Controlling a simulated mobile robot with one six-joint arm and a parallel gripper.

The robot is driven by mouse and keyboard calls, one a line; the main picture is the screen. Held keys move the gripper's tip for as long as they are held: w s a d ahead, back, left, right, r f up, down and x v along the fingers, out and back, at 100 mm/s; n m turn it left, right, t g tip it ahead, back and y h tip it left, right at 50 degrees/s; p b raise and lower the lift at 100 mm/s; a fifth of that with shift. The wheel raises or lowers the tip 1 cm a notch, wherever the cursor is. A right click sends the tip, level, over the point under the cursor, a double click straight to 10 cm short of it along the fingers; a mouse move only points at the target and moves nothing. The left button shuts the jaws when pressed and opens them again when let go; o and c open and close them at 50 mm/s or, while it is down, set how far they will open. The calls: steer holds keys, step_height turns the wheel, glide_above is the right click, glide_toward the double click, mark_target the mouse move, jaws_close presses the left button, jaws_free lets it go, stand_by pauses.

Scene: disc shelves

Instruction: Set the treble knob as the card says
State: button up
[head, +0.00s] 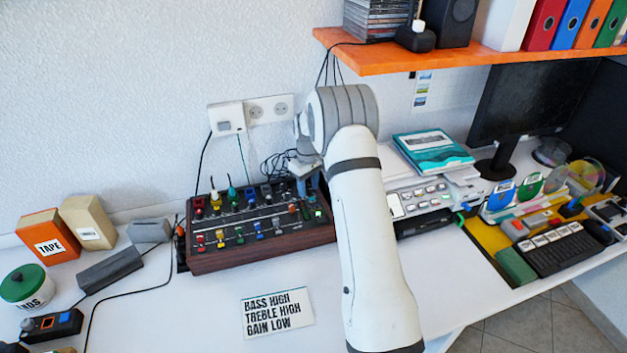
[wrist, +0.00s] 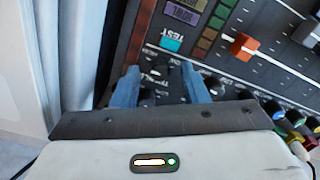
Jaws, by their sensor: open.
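The card (head: 278,312) lies on the desk in front of the mixer and reads "BASS HIGH, TREBLE HIGH, GAIN LOW". The mixer (head: 232,262) is a dark panel in a brown wooden case with rows of coloured knobs and sliders. My gripper (head: 308,188) is over its right end in the head view. In the wrist view my gripper (wrist: 161,84) is open, its blue fingers apart close to the panel. A dark knob (wrist: 148,98) shows between them, beside small lettering that seems to read "TREBLE". Its pointer setting is too dark to tell.
An orange slider cap (wrist: 243,46) and a teal TEST button (wrist: 171,41) are near the fingers. An orange shelf (head: 440,56) overhangs at the upper right. A grey device (head: 420,200) stands right of the mixer. The desk around the card is clear.

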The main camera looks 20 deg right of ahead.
mark_target(308, 188)
steer(key=shift+r+n+p, duration=0.1)
steer(key=shift+n+p, duration=0.2)
steer(key=shift+n, duration=0.9)
step_height(308, 188, up, 8)
steer(key=shift+r+b, duration=0.1)
steer(key=shift+b, duration=0.35)
steer(key=s+a+r+m, duration=0.1)
steer(key=s+a+r, duration=0.1)
steer(key=s+r, duration=0.2)
steer(key=s+a+r+m+t, duration=0.1)
steer(key=s+r, duration=0.3)
steer(key=s, duration=0.7)
steer(key=s+a+r+m, duration=0.2)
steer(key=s+r, duration=0.2)
steer(key=s, duration=0.4)
steer(key=shift+s+a+r+m+t+b, duration=0.2)
steer(key=shift+a+r+m+t+b, duration=0.1)
steer(key=shift+a+r+m+b, duration=0.1)
steer(key=shift+c, duration=0.3)
